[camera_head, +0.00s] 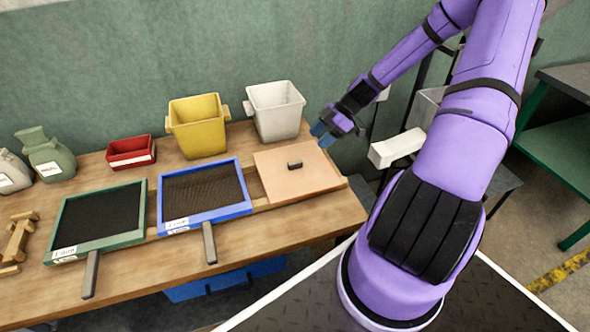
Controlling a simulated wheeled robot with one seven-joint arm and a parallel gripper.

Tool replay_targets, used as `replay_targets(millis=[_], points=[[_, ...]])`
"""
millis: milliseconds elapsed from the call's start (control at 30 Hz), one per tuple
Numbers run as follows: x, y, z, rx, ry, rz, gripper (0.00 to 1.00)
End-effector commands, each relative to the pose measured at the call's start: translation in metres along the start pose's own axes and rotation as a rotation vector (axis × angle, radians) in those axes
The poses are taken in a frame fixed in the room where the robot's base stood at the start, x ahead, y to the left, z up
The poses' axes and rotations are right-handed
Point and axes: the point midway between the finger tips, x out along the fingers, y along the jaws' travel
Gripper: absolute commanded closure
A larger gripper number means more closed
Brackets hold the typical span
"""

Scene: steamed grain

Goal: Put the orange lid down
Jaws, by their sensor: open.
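The orange lid (318,168) is a flat, pale orange square board with a small dark handle on top. It lies flat at the right end of the wooden table (300,221), right of the blue-framed sieve, and seems to rest on wooden rails. My gripper (322,135) has blue fingertips and is open. It is above and just beyond the lid's back right corner, apart from the handle, with nothing seen between its fingers.
A blue-framed sieve (205,190) and a green-framed sieve (100,218) lie left of the lid. A white bin (275,111), yellow bin (197,126) and red box (130,152) stand behind. Sacks (46,156) stand far left. The table's front strip is clear.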

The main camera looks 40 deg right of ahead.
Motion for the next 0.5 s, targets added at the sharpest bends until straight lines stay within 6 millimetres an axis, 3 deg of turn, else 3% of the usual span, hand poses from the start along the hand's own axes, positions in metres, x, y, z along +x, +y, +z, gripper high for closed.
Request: replay_targets(millis=[500], points=[[0.054,0.002,0.002,-0.010,0.012,0.008,0.47]])
